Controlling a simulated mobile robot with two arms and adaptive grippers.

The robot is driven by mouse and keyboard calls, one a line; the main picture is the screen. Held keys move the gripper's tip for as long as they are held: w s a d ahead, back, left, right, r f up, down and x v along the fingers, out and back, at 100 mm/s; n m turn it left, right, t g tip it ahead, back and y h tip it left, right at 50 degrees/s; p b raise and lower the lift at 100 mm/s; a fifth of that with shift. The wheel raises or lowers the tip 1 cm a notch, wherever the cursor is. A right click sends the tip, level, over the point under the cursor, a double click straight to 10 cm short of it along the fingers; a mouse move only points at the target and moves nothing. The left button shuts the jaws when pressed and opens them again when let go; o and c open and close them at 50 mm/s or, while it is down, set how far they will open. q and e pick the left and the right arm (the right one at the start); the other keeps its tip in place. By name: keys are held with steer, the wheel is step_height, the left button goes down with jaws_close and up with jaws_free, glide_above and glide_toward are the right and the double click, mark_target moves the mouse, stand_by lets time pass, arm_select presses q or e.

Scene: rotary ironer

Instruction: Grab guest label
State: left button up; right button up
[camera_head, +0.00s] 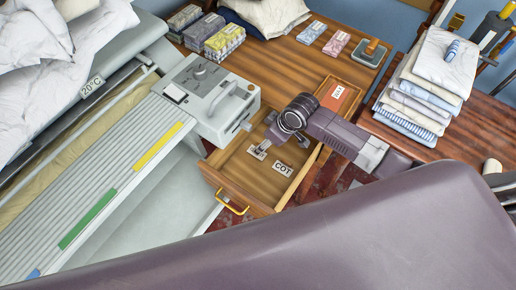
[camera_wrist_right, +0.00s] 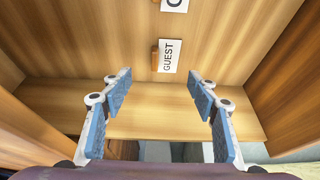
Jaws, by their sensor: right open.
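The guest label (camera_wrist_right: 170,56) is a small white tag reading GUEST, with a tan wooden piece at its left edge. It lies in the open wooden drawer (camera_head: 238,168). In the head view a white label (camera_head: 256,153), partly covered by my right gripper (camera_head: 264,148), appears to be it. My right gripper reaches down into the drawer. In the right wrist view its blue-padded fingers (camera_wrist_right: 160,84) are spread and empty, with the guest label ahead of the gap between them. A second white label reading COT (camera_head: 283,168) lies beside it. My left gripper is not seen.
A grey machine unit (camera_head: 208,95) stands left of the drawer. A wooden tray (camera_head: 354,98) with an orange-edged label is behind; folded linen (camera_head: 425,85) is stacked at right.

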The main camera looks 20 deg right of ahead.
mark_target(262, 156)
steer(key=shift+a+f, duration=0.3)
steer(key=shift+f, duration=0.4)
steer(key=shift+s+x, duration=0.2)
steer(key=shift+x, duration=2.05)
steer(key=shift+c, duration=0.3)
steer(key=c, duration=0.8)
